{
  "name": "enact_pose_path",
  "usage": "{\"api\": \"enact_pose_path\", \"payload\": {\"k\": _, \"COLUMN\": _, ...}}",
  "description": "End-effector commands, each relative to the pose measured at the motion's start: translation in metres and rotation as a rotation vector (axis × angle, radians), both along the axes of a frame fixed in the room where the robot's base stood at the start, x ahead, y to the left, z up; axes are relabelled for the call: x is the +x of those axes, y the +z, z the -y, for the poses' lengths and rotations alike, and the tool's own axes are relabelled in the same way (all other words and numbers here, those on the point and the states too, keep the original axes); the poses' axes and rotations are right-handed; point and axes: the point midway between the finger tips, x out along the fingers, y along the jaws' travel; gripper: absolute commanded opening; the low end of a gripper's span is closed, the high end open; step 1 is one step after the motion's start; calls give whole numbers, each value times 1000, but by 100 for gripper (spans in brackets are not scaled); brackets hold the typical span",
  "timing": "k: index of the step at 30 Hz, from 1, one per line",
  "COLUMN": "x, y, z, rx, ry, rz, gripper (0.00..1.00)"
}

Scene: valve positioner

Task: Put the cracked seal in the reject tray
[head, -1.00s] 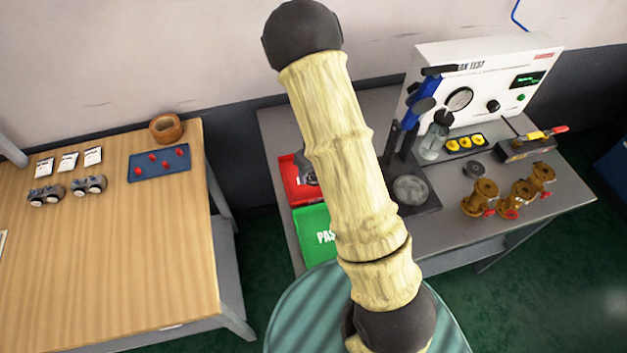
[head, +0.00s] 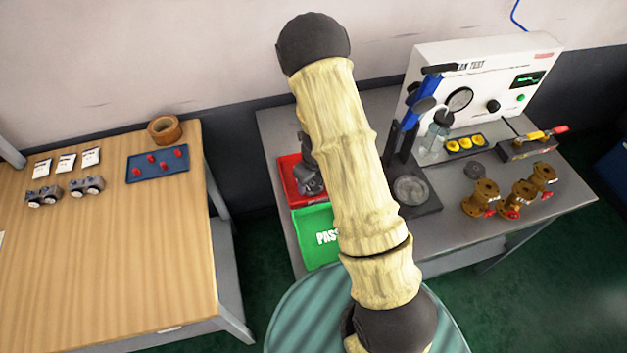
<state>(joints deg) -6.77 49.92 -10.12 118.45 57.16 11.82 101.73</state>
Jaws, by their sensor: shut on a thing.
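The red tray (head: 287,172), which I take for the reject tray, lies at the left end of the grey bench, just behind the green PASS tray (head: 318,236). My gripper (head: 312,186) is the dark grey shape over the red tray's right part, partly hidden by my pale arm. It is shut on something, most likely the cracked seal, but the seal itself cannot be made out. I cannot tell whether the gripper touches the tray.
A leak test panel (head: 505,72), blue-handled press (head: 410,115), black holder with yellow pieces (head: 466,145) and brass valve bodies (head: 518,199) stand to the right. The wooden table (head: 110,250) at left holds a blue tray (head: 158,164). A floor gap separates table and bench.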

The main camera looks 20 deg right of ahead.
Motion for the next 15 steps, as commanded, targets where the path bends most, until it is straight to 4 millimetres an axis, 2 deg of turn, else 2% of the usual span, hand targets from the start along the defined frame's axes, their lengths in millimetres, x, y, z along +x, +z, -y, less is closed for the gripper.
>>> {"api": "enact_pose_path", "payload": {"k": 3, "x": 0, "y": -3, "z": 2, "rx": 0, "ry": -5, "rz": 1, "gripper": 18}}
{"api": "enact_pose_path", "payload": {"k": 4, "x": 0, "y": -3, "z": 3, "rx": 0, "ry": -6, "rz": 0, "gripper": 62}}
{"api": "enact_pose_path", "payload": {"k": 7, "x": 0, "y": -3, "z": 3, "rx": 0, "ry": -7, "rz": 0, "gripper": 81}}
{"api": "enact_pose_path", "payload": {"k": 15, "x": 0, "y": -2, "z": 4, "rx": 0, "ry": -8, "rz": 0, "gripper": 82}}
